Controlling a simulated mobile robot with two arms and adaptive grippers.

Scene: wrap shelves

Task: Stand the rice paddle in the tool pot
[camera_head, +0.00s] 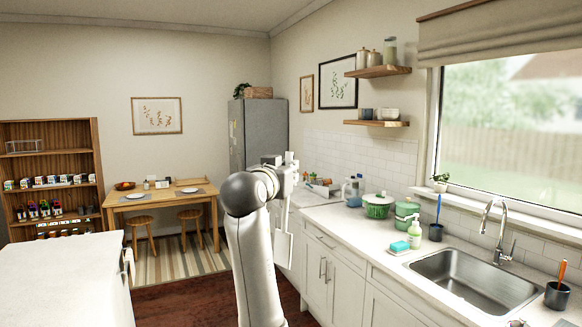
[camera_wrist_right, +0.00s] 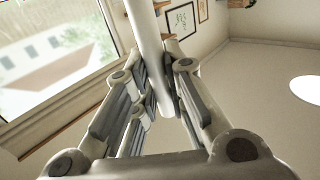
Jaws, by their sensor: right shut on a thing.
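My right gripper (camera_head: 286,178) is raised in the middle of the head view, in front of the counter's far end. It is shut on a white rice paddle (camera_head: 283,248), whose flat part hangs down below the fingers. In the right wrist view a pale rod-like part of the paddle (camera_wrist_right: 146,35) runs up between the fingers (camera_wrist_right: 160,95). A dark pot (camera_head: 557,295) with an orange-handled tool stands right of the sink. I cannot tell which is the tool pot. My left gripper is not in view.
The sink (camera_head: 475,280) with its tall faucet (camera_head: 490,225) lies in the counter. A soap bottle (camera_head: 415,233), a sponge (camera_head: 399,246) and green pots (camera_head: 378,206) stand left of it. A white surface (camera_head: 60,280) is at lower left, with floor between.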

